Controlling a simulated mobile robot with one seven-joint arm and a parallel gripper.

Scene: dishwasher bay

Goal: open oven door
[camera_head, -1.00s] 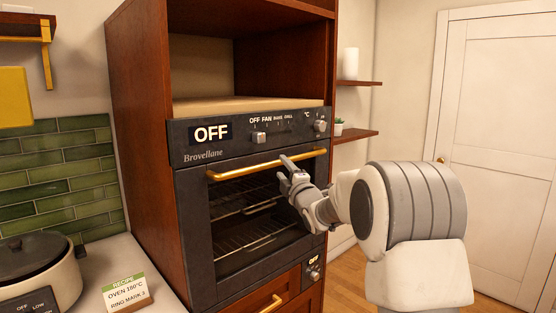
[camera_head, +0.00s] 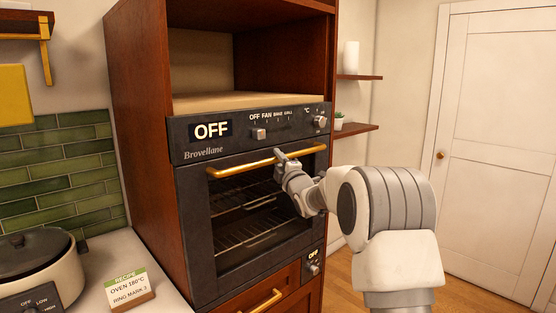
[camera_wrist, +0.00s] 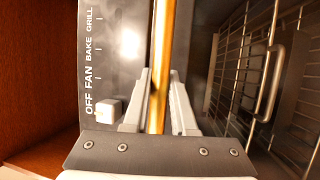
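The oven (camera_head: 265,190) is built into a dark wood cabinet, and its black glass door is shut, with wire racks visible behind the glass. A brass bar handle (camera_head: 238,168) runs across the top of the door. My gripper (camera_head: 281,156) is at the right part of this handle. In the wrist view the handle (camera_wrist: 162,40) passes between the two fingers of my gripper (camera_wrist: 160,85), one on each side. The fingertips look close against the bar, though the contact itself is hard to see.
The control panel (camera_head: 180,143) with knobs is just above the handle. A wooden drawer (camera_head: 290,288) is below. A pot (camera_head: 38,265) and a recipe card (camera_head: 130,288) stand on the counter at left. Open floor (camera_head: 347,292) shows at right, before a white door (camera_head: 495,160).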

